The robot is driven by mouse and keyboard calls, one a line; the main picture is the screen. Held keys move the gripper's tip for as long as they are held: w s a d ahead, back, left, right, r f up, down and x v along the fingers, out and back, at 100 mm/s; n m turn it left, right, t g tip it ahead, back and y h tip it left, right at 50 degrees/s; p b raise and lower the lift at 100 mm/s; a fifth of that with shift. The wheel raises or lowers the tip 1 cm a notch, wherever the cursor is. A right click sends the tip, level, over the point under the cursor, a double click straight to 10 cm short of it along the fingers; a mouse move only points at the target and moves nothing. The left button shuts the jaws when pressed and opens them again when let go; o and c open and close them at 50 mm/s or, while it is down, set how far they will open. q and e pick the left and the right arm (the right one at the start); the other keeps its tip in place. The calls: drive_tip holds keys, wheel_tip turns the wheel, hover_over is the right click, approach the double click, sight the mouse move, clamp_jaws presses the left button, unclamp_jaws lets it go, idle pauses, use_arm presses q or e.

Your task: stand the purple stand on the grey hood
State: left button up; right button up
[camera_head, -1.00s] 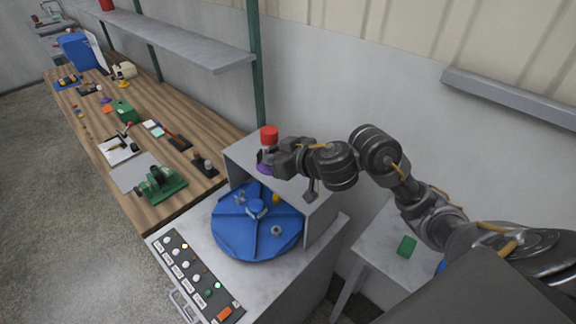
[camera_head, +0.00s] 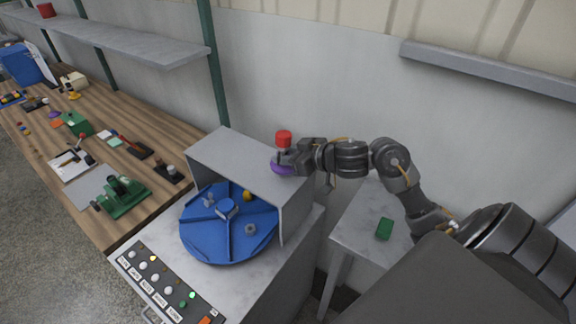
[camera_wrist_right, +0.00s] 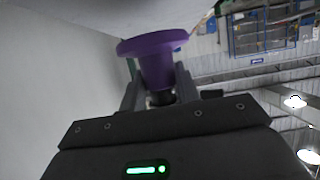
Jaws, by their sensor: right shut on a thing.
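The purple stand (camera_head: 281,169) is in my right gripper (camera_head: 288,160), with a dark neck and a red top (camera_head: 284,137) above it. The stand also shows in the right wrist view (camera_wrist_right: 155,56), its wide purple flange beyond the fingers. My right gripper is shut on its narrower part. The grey hood (camera_head: 240,157) arches over the back of the blue turntable. The stand appears upright over the right part of the hood's top. I cannot tell whether its base touches the hood. My left gripper is not in view.
The blue turntable (camera_head: 215,245) carries small parts under the hood. A button panel (camera_head: 165,285) is at the front. A wooden bench (camera_head: 150,130) with several tools stands left. A side table (camera_head: 350,230) holds a green block (camera_head: 384,229). The hood's left top is clear.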

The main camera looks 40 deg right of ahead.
drive_tip(key=shift+d+f, duration=0.15)
drive_tip(key=shift+f, duration=0.8)
drive_tip(key=shift+d+f, duration=0.15)
drive_tip(key=shift+f, duration=0.8)
drive_tip(key=shift+f, duration=0.15)
drive_tip(key=o, duration=1)
drive_tip(key=shift+s, duration=0.1)
drive_tip(key=shift+o, duration=0.2)
drive_tip(key=shift+r, duration=0.2)
drive_tip(key=v, duration=1.2)
drive_tip(key=shift+f, duration=0.1)
